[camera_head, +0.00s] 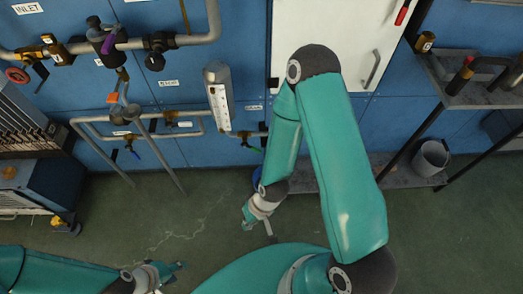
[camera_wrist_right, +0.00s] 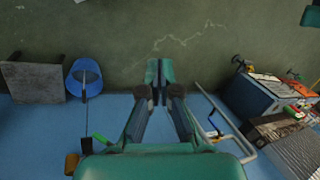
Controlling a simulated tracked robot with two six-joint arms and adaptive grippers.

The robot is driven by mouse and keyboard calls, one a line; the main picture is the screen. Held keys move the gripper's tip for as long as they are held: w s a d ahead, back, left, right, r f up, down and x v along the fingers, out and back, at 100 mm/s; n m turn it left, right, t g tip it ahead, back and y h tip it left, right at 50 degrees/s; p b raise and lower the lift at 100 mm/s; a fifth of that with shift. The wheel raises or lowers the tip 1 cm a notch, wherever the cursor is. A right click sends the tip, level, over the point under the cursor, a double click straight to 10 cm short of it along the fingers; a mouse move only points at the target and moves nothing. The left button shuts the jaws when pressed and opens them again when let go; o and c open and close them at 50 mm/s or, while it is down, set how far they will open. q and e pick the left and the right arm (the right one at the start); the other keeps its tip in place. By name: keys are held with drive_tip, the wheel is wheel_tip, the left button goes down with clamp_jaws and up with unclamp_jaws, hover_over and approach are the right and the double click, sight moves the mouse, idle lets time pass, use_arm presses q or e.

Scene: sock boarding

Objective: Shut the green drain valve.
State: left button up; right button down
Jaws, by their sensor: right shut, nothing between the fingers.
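The green drain valve shows as a green lever (camera_head: 251,148) below a short pipe under the drain label, low on the blue wall panel in the head view. The lever slants down and right, out of line with the pipe. In the right wrist view the green lever (camera_wrist_right: 102,139) is at lower left, beside a brass body (camera_wrist_right: 72,163). My right gripper (camera_head: 246,219) hangs below the valve in the head view, apart from it. In the wrist view its fingertips (camera_wrist_right: 160,72) are together and empty. My left gripper (camera_head: 175,273) is low at left, far from the valve; its finger gap is unclear.
A blue bucket (camera_wrist_right: 83,78) stands near the valve, mostly hidden by my right arm in the head view. A blue-handled valve (camera_head: 133,150) and pipe legs (camera_head: 164,158) are left of it. A shelf with a grey bin (camera_head: 431,158) stands right. The floor (camera_head: 190,215) between is clear.

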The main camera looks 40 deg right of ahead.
drive_tip(key=w+d+f+m+t+b, duration=0.3)
drive_tip(key=w+d+f+b, duration=0.3)
drive_tip(key=w+b, duration=0.25)
drive_tip(key=w+d+f+m+t+h+b, duration=0.2)
drive_tip(key=w+d+m+t+b, duration=0.15)
drive_tip(key=d+b, duration=0.75)
drive_tip(key=w+d+f+m+t+h+b, duration=0.15)
drive_tip(key=w+d+t+b, duration=0.35)
drive_tip(key=d+b, duration=0.55)
drive_tip(key=b, duration=0.4)
approach(252, 148)
drive_tip(key=w+d+f, duration=0.3)
drive_tip(key=w+d, duration=0.1)
drive_tip(key=d, duration=0.1)
drive_tip(key=shift+w+a+f+b, duration=0.6)
drive_tip(key=shift+w+a+f, duration=0.25)
drive_tip(key=shift+a+f, duration=0.3)
drive_tip(key=shift+a, duration=0.1)
